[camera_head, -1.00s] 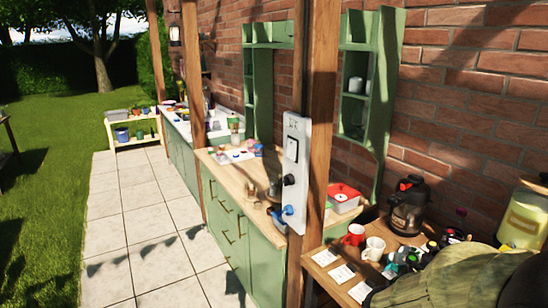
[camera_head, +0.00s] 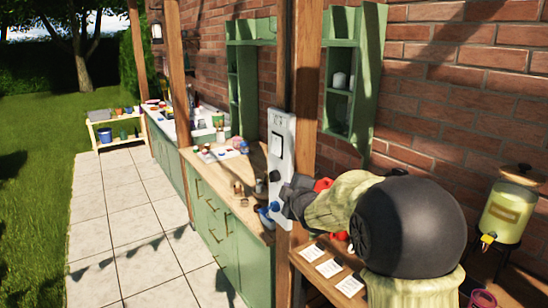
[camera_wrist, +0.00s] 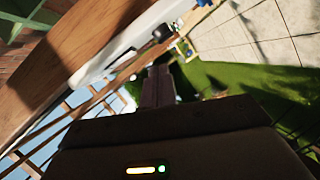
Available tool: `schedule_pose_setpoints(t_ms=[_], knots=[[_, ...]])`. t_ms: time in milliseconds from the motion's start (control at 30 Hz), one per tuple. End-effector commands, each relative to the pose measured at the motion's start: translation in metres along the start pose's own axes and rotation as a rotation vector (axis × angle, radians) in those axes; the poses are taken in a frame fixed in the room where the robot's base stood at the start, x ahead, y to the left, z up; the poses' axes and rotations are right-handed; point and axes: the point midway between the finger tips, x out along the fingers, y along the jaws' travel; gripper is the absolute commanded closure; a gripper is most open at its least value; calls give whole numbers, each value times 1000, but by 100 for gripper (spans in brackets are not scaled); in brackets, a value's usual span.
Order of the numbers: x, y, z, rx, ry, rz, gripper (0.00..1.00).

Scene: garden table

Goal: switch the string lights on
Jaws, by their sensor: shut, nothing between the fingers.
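The white control panel (camera_head: 282,128) is mounted upright on a wooden post (camera_head: 305,75). Which control belongs to the string lights cannot be told. My gripper (camera_head: 287,190) is beside the panel's lower right edge. In the wrist view its fingers (camera_wrist: 158,74) are shut and empty, close to the white panel (camera_wrist: 118,52) and a dark knob (camera_wrist: 163,33). Whether they touch the panel cannot be told. No lit string lights show.
A green counter with a wooden top (camera_head: 225,176) holding small items stands behind the post. A yellow drink dispenser (camera_head: 508,212) stands at the right. The paved path (camera_head: 130,215) is clear.

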Motion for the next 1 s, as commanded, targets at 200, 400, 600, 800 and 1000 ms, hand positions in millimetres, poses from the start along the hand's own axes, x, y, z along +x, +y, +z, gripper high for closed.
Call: schedule_pose_setpoints(t_ms=[200, 400, 600, 800, 1000], knots=[[27, 38, -47, -259, 144, 176, 100], [27, 39, -48, -267, 147, 182, 100], [30, 39, -48, -265, 146, 180, 100], [47, 43, -52, -265, 146, 178, 100], [75, 48, -57, -264, 146, 178, 100]])
